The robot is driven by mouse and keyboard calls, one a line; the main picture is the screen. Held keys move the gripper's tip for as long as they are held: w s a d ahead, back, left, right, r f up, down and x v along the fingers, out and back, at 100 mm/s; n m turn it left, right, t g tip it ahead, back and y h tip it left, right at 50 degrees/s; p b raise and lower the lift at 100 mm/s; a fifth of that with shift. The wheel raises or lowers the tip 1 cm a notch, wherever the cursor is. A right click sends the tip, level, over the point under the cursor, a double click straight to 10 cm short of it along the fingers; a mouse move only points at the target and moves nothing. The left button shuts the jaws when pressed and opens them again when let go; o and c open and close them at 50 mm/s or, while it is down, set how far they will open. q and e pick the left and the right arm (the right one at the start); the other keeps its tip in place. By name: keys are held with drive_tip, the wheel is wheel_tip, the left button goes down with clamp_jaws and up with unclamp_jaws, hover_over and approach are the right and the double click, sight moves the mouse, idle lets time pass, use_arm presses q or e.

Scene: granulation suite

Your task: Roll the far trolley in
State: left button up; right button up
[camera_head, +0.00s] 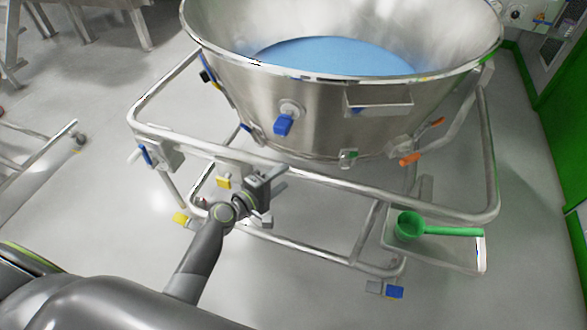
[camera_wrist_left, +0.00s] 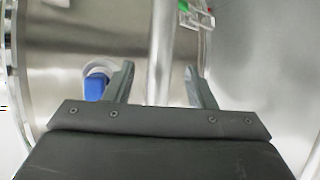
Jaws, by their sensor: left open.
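A steel trolley (camera_head: 340,184) with a tubular frame carries a large steel bowl (camera_head: 215,50) holding blue material (camera_head: 335,55). I cannot tell whether this is the far trolley. My left gripper (camera_head: 275,194) is at the trolley's near rail, left of its middle. In the left wrist view, the open gripper (camera_wrist_left: 161,82) has one finger on each side of the rail (camera_wrist_left: 162,45), with visible gaps. The bowl wall (camera_wrist_left: 60,30) and a blue-handled fitting (camera_wrist_left: 97,85) show beyond. My right gripper is out of view.
A green scoop (camera_head: 411,226) lies on a side tray (camera_head: 455,257) at the trolley's right. Another tubular frame (camera_head: 45,137) stands at the left edge. Green wall panels (camera_head: 562,120) are at the right. Bare floor (camera_head: 90,100) lies left of the trolley.

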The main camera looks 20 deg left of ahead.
sight(289, 174)
use_arm(q)
drive_tip(key=x, duration=0.4)
drive_tip(key=shift+w+f, duration=0.1)
drive_tip(key=shift+w, duration=0.1)
drive_tip(key=shift+w+d, duration=0.25)
drive_tip(key=shift+w, duration=0.3)
drive_tip(key=shift+c, duration=0.2)
drive_tip(key=c, duration=0.5)
drive_tip(key=shift+f, duration=0.1)
clamp_jaws()
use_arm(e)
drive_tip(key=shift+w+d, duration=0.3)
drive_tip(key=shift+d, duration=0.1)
